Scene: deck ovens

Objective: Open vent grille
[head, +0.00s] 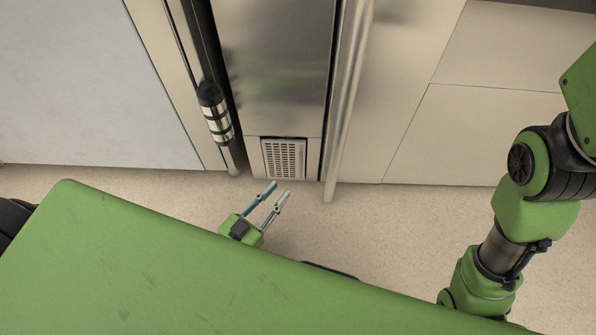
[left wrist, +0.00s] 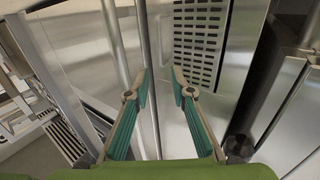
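The vent grille (head: 283,159) is a light metal panel with rows of dark slots, low on the steel oven front in the head view. It appears closed, flush in its frame. It also shows in the left wrist view (left wrist: 206,42), at the upper right of centre. My left gripper (head: 281,187) is just in front of and below the grille in the head view, its fingers apart and nothing between them. In the left wrist view the open fingers (left wrist: 160,80) point toward the grille's edge, apart from it. My right arm shows at the right of the head view, but its gripper is out of view.
A vertical metal pole (head: 345,100) stands right of the grille. A black and silver cylinder (head: 215,112) on a post is to its left. Steel and beige panels (head: 410,90) flank the oven. The speckled floor (head: 370,225) in front is clear.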

